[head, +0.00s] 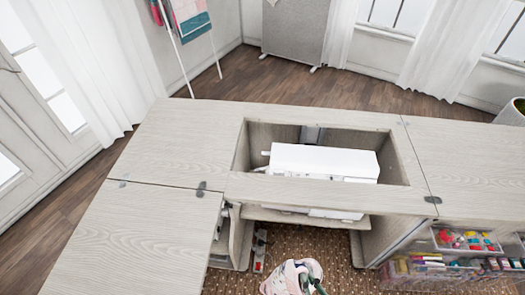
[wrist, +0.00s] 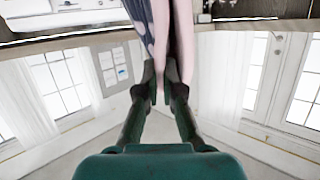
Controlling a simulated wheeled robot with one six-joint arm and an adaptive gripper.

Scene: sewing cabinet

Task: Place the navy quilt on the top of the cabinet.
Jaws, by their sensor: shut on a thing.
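My gripper (wrist: 162,88) is shut on the quilt (wrist: 182,35), which hangs from its fingertips in the wrist view. There it shows a dotted navy side and a plain pale pink side. In the head view the bunched quilt (head: 283,277) is at the bottom edge, in front of the cabinet and apart from its top. It looks mostly pale pink and patterned there, and its lower part is cut off. The cabinet (head: 185,142) has a pale wood top, with bare areas left and right of an opening.
A white sewing machine (head: 325,160) sits in the opening. A hinged leaf (head: 125,235) extends at the left. Clear bins of colourful supplies (head: 465,239) are at the lower right. A brown dotted rug (head: 340,268) lies below. A white rack with cloths (head: 185,30) stands behind.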

